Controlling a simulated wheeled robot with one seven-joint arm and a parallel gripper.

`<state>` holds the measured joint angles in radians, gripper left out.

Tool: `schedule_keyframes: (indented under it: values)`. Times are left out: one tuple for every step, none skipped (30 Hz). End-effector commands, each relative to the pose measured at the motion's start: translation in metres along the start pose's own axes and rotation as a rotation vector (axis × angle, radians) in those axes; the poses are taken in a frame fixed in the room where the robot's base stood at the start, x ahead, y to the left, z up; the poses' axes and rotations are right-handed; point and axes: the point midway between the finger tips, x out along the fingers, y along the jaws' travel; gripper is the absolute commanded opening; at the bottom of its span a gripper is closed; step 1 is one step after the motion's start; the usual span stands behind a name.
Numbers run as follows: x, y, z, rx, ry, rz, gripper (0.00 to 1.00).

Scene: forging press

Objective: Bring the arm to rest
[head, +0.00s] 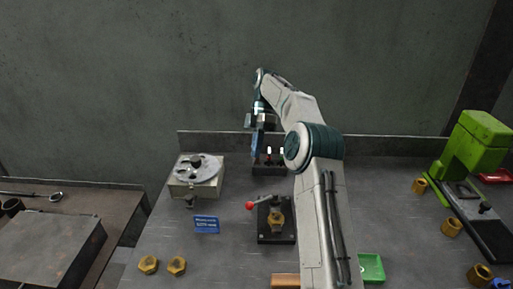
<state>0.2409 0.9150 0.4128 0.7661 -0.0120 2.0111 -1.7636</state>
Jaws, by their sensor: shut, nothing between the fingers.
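My arm (318,180) rises from the bottom of the head view, bends over at the top and points down over the back of the workbench. My gripper (257,148) hangs at its end, in front of the back panel. It is shut and empty. Its fingertips are small and partly lost against a dark fixture (268,169) behind the middle of the bench, so I cannot tell how far apart they are.
A fixture with a red-knobbed lever (250,205) holds a brass part (276,220). A round-topped device (196,172), a blue sign (206,224) and two brass nuts (149,265) lie left. A green press (478,145), brass pieces (451,228) and a green tray (372,268) are right.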

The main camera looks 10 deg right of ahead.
Motion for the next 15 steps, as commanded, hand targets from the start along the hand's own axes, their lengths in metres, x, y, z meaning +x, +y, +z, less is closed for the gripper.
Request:
schedule_keyframes:
  values:
    - [0.0, 0.0, 0.0, 0.0, 0.0, 0.0, 0.0]
    - [0.0, 0.0, 0.0, 0.0, 0.0, 0.0, 0.0]
    - [0.0, 0.0, 0.0, 0.0, 0.0, 0.0, 0.0]
    - [0.0, 0.0, 0.0, 0.0, 0.0, 0.0, 0.0]
    - [0.0, 0.0, 0.0, 0.001, -0.001, 0.0, 0.0]
    - [0.0, -0.001, -0.001, 0.004, -0.003, 0.001, 0.0]
    - [0.0, -0.001, -0.002, 0.009, -0.005, 0.003, 0.0]
    - [-0.001, -0.002, -0.004, 0.016, -0.01, 0.005, 0.0]
    - [-0.002, -0.004, -0.007, 0.03, -0.018, 0.01, 0.0]
    - [-0.002, -0.006, -0.01, 0.046, -0.026, 0.013, 0.0]
    - [-0.003, -0.008, -0.013, 0.064, -0.036, 0.02, 0.0]
    - [-0.004, -0.011, -0.018, 0.094, -0.05, 0.028, 0.0]
    - [-0.005, -0.014, -0.022, 0.12, -0.063, 0.038, 0.0]
    - [-0.005, -0.018, -0.026, 0.148, -0.075, 0.046, 0.0]
    - [-0.005, -0.022, -0.032, 0.186, -0.091, 0.061, 0.0]
